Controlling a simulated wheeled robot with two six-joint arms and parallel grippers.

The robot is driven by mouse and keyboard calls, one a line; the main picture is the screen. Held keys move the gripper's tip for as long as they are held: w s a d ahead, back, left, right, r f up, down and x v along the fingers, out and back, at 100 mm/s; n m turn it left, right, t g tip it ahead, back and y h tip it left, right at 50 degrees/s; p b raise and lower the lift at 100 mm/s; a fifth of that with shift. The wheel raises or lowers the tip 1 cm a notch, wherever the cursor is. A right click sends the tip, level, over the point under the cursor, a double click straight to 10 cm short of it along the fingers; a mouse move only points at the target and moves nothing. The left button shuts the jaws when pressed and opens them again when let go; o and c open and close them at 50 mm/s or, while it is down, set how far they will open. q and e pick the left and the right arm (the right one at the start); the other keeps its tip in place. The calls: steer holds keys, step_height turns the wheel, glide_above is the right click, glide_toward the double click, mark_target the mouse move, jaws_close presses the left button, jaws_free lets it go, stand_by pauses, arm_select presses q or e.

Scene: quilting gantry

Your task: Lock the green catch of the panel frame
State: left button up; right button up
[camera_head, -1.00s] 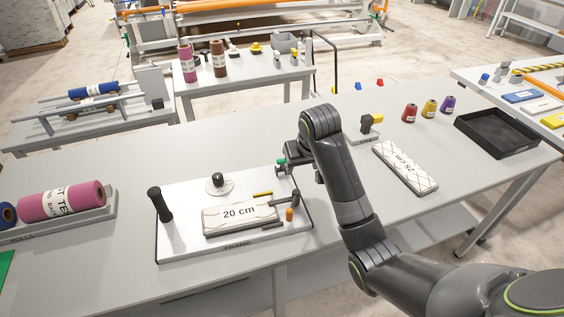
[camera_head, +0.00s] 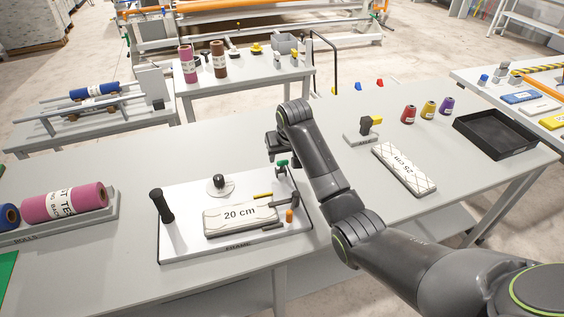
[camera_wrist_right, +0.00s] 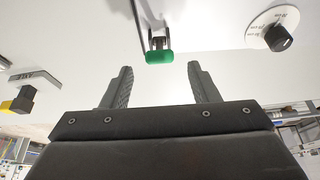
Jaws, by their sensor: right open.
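The panel frame (camera_head: 180,246) is a white board lying on the near table. Its green catch (camera_head: 282,163) is at the far right corner; in the right wrist view it is a green-tipped lever (camera_wrist_right: 159,57). My right gripper (camera_head: 274,155) is beside the catch, on its far side. In the right wrist view my two fingers (camera_wrist_right: 160,68) are apart with nothing between them. The green tip sits centred just beyond the fingertips, with no visible contact. I cannot tell whether the catch is locked. My left gripper is not in view.
The frame carries a 20 cm panel (camera_head: 235,217), a black handle (camera_head: 161,205), a dark knob (camera_head: 218,181) and an orange-tipped piece (camera_head: 289,215). A 25 cm panel (camera_head: 405,168), several spools and a black tray (camera_head: 496,134) lie to the right.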

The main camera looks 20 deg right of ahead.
mark_target(283, 161)
steer(key=shift+x, duration=3.45)
